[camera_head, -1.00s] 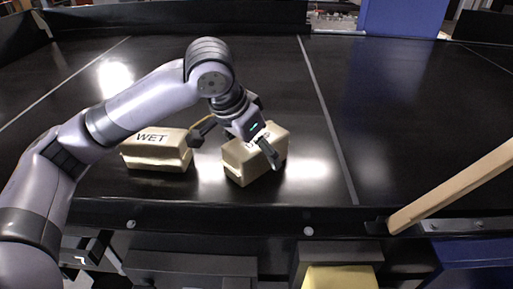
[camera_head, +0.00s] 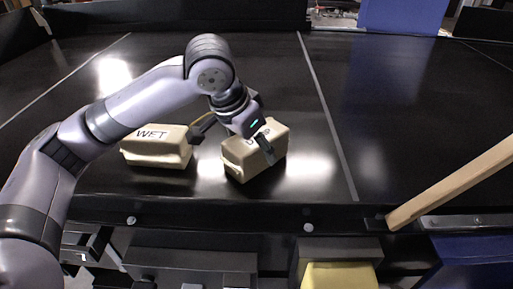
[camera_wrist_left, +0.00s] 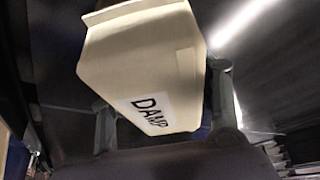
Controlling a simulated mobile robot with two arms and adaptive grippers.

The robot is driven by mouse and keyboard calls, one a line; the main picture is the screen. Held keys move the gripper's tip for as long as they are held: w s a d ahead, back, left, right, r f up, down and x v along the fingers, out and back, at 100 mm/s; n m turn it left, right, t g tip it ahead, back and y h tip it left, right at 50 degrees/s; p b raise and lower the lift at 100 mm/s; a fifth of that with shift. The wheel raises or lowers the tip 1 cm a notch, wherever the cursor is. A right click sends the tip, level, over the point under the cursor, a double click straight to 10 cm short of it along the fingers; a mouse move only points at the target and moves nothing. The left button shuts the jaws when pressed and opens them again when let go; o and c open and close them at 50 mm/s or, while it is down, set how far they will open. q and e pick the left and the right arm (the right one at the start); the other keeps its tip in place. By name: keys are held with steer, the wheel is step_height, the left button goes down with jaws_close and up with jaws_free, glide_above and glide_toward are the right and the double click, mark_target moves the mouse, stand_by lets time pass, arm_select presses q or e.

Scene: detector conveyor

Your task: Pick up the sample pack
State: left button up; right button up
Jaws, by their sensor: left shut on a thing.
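The cream pack labelled DAMP (camera_head: 244,163) sits on the black conveyor belt, turned at an angle. Its label is partly covered by my gripper in the head view. My left gripper (camera_head: 232,141) reaches down over it. In the left wrist view the DAMP pack (camera_wrist_left: 150,70) lies between the two fingers (camera_wrist_left: 165,125), which are shut on its sides. A second cream pack labelled WET (camera_head: 155,152) stands on the belt just left of it, apart from it. I cannot tell which pack the task means. My right gripper is not in view.
The black belt (camera_head: 400,110) is clear to the right and behind the packs. A wooden bar (camera_head: 455,182) slants in at the right edge. A yellow object (camera_head: 340,276) lies below the belt's front edge.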

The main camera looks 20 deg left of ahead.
arm_select(q)
steer(key=shift+r, duration=0.1)
steer(key=c, duration=0.5)
